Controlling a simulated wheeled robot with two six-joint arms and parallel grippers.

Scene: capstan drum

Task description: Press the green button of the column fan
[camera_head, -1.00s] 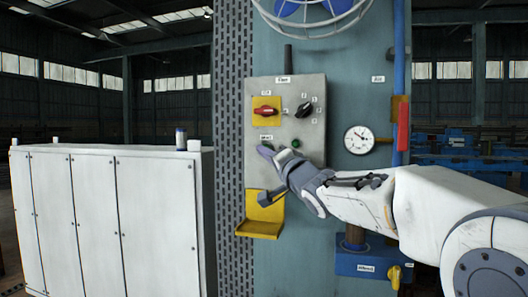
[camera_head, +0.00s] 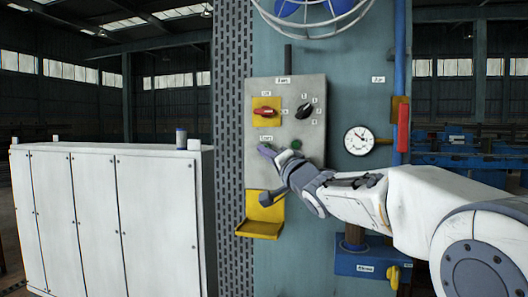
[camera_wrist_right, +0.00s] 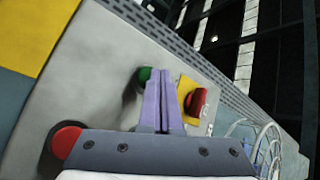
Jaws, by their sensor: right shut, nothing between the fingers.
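The fan's grey control panel (camera_head: 312,92) stands upright on the blue-green column. In the right wrist view the green button (camera_wrist_right: 144,73) shows just left of the fingertips. My right gripper (camera_head: 266,152) is shut and empty, its purple fingers (camera_wrist_right: 163,85) pressed together and pointing at the panel. The tips are very close to the button; I cannot tell whether they touch it. My left gripper is not in view.
A red switch on a yellow plate (camera_head: 266,112) and a black knob (camera_head: 304,110) sit above. A round green piece (camera_head: 296,144) is right of the tips. A red button (camera_wrist_right: 67,140), yellow tray (camera_head: 262,222), gauge (camera_head: 358,140) and white cabinets (camera_head: 110,215) are nearby.

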